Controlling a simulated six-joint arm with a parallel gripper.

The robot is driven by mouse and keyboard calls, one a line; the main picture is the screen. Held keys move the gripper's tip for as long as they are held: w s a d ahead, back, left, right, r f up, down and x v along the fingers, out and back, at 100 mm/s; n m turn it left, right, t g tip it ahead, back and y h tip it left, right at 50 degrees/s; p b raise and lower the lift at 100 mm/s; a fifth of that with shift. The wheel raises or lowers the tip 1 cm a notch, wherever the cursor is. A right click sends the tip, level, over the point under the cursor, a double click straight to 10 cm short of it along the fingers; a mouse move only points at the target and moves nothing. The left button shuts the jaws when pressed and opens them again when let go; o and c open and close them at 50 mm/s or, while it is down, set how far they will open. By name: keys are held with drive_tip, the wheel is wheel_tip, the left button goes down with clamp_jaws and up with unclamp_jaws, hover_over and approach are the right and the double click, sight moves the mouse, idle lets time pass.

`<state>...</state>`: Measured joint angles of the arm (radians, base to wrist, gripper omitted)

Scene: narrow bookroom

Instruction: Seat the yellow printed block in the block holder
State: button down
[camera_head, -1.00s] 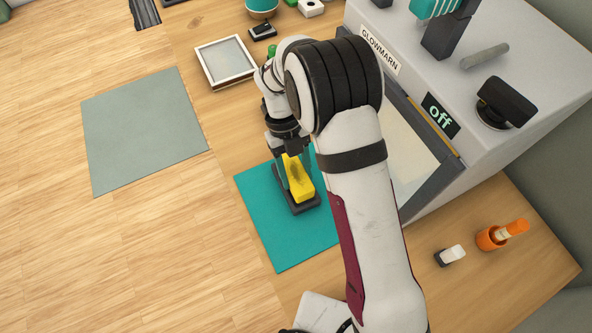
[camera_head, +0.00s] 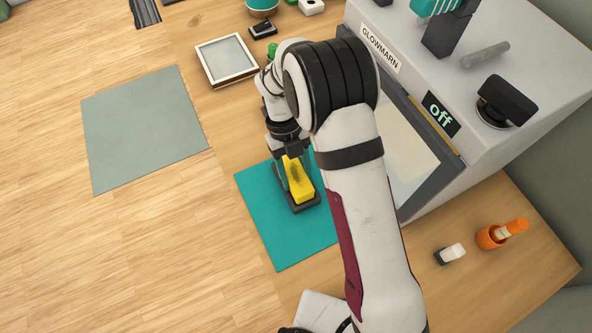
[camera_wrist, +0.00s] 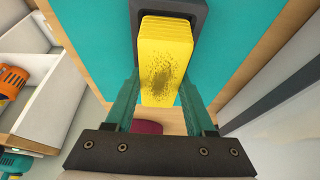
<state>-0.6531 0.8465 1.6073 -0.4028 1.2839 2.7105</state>
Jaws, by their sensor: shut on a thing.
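The yellow printed block (camera_head: 301,187) is between the fingers of my gripper (camera_head: 292,166), which is shut on it. In the wrist view the block (camera_wrist: 166,55) has a dark speckled print on its near face, with my gripper's fingers (camera_wrist: 160,95) on either side. The dark block holder (camera_head: 307,208) lies on the teal mat (camera_head: 283,236). The far end of the block overlaps the holder (camera_wrist: 200,12) in the wrist view, inside its outline. I cannot tell how deep the block sits. My gripper hides part of the block and holder.
A white machine with an "off" sign (camera_head: 440,115) stands close on the right. A framed screen (camera_head: 226,61) lies behind. An orange holder (camera_head: 490,237) and a small black-and-white item (camera_head: 450,255) are at front right. The grey-green mat (camera_head: 143,130) is bare.

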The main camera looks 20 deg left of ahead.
drive_tip(key=shift+f, duration=0.25)
drive_tip(key=shift+c, duration=0.9)
unclamp_jaws()
drive_tip(key=v, duration=1.6)
drive_tip(key=s+d+r+n+y, duration=0.1)
drive_tip(key=s+d+r+n, duration=0.2)
drive_tip(key=d+n, duration=0.15)
drive_tip(key=s+d+r+n+t+y, duration=0.1)
drive_tip(key=s+d+r+n, duration=0.15)
drive_tip(key=d, duration=0.35)
drive_tip(key=s+d+r+n+y, duration=0.1)
drive_tip(key=s+d+r+n, duration=0.15)
drive_tip(key=d+n, duration=0.2)
drive_tip(key=s+d+f+n+t+y, duration=0.1)
drive_tip(key=s+d+n, duration=0.2)
drive_tip(key=s+n, duration=0.2)
drive_tip(key=s+d+f+n+t+y, duration=0.1)
drive_tip(key=s+d+f+n, duration=0.1)
drive_tip(key=s+d+n, duration=0.2)
drive_tip(key=s+n, duration=0.1)
drive_tip(key=s, duration=0.2)
drive_tip(key=shift+s+f, duration=0.3)
drive_tip(key=shift+s, duration=0.05)
